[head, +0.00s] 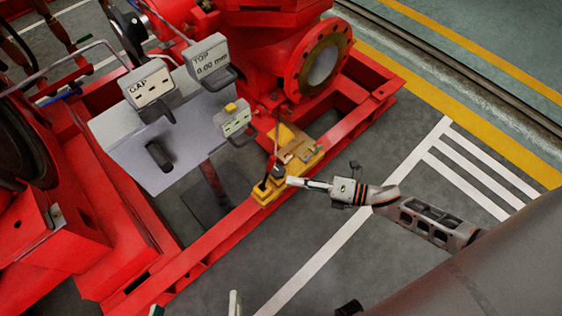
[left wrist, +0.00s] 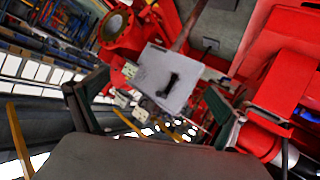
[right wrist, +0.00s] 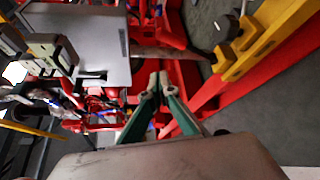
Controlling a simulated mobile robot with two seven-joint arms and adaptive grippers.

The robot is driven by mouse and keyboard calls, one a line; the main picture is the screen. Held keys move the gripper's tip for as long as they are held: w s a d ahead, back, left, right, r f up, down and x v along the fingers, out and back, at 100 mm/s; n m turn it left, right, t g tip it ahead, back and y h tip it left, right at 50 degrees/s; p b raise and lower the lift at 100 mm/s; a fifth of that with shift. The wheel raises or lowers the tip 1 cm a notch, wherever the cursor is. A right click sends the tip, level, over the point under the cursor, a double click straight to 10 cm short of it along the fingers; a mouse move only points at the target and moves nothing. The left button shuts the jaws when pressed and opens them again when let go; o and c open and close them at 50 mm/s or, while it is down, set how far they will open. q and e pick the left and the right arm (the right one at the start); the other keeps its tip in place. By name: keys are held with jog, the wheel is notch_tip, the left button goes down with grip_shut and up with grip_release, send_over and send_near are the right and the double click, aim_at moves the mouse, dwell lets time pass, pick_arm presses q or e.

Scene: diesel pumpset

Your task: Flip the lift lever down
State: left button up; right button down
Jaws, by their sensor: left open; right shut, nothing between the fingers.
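A black lever (head: 160,155) sits on a sloping grey panel (head: 130,130) beside the red pumpset; it also shows in the left wrist view (left wrist: 168,86). A yellow base (head: 268,190) on the red frame carries dark knobs and thin upright rods; it also shows in the right wrist view (right wrist: 262,42). No label shows which part is the lift lever. My right gripper (head: 290,182) is shut and empty, its tip beside the yellow base in the head view; contact cannot be told. My left gripper (head: 195,309) is open at the bottom edge, well below the panel, mostly out of frame.
White readout boxes marked GAP (head: 148,85) and TOP (head: 208,58) stand above the panel, with a smaller box (head: 232,120) to the right. A red flange (head: 320,65) and red frame rails (head: 215,235) surround the area. Grey floor (head: 300,245) lies open in front.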

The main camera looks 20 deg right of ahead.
pick_arm(q)
jog(key=shift+d+r, duration=0.1)
jog(key=shift+d, duration=0.05)
pick_arm(e)
jog(key=shift+s+d+f, duration=0.25)
jog(key=shift+s+d, duration=0.4)
jog(key=shift+s, duration=0.05)
